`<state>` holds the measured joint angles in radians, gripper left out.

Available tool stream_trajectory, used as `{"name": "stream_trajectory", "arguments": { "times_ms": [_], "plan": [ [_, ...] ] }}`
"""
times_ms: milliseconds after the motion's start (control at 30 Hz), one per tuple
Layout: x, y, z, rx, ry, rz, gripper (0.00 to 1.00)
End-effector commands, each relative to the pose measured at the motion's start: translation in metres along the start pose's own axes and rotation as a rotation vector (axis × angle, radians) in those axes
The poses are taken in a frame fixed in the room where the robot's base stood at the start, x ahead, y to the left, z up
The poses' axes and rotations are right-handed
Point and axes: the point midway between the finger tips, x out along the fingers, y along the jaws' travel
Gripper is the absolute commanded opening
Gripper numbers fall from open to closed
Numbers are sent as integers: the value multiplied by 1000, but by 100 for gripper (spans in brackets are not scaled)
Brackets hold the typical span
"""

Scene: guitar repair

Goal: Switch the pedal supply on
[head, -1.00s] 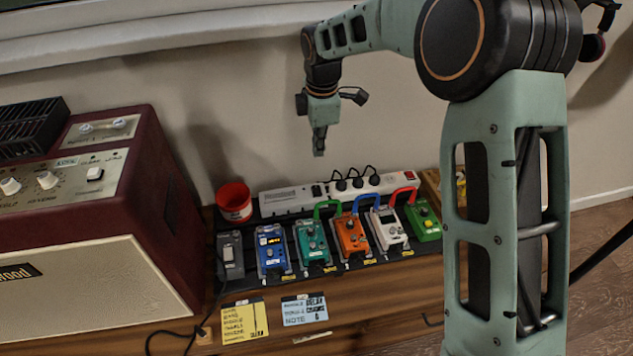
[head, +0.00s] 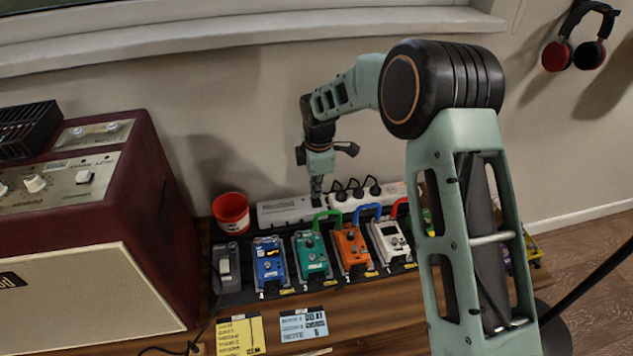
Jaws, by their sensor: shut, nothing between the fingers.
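A long white supply unit (head: 284,210) with dark lettering lies along the back of the pedalboard, against the wall. A white strip (head: 345,200) with several black plugs continues to its right. My gripper (head: 316,198) is shut and empty, pointing down at the right end of the lettered unit. Its tip covers the spot where a small dark switch showed earlier. I cannot tell whether the tip touches the switch or is just above it. The red switch at the strip's right end is hidden by my arm.
Several pedals, including a blue one (head: 270,262) and an orange one (head: 351,246), stand in front, joined by coloured cables. A red cup (head: 231,212) stands left of the supply. A maroon amplifier (head: 150,200) fills the left. Notes (head: 240,333) lie at the front.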

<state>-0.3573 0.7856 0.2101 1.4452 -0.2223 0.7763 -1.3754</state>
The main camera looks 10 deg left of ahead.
Motion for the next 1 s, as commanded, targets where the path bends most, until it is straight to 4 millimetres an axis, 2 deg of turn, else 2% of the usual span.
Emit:
{"name": "stream_trajectory", "arguments": {
  "times_ms": [100, 1000],
  "plan": [
    [7, 0, 0, 0, -1, 0, 0],
    [15, 0, 1, 0, -1, -2, 0]
  ]
}}
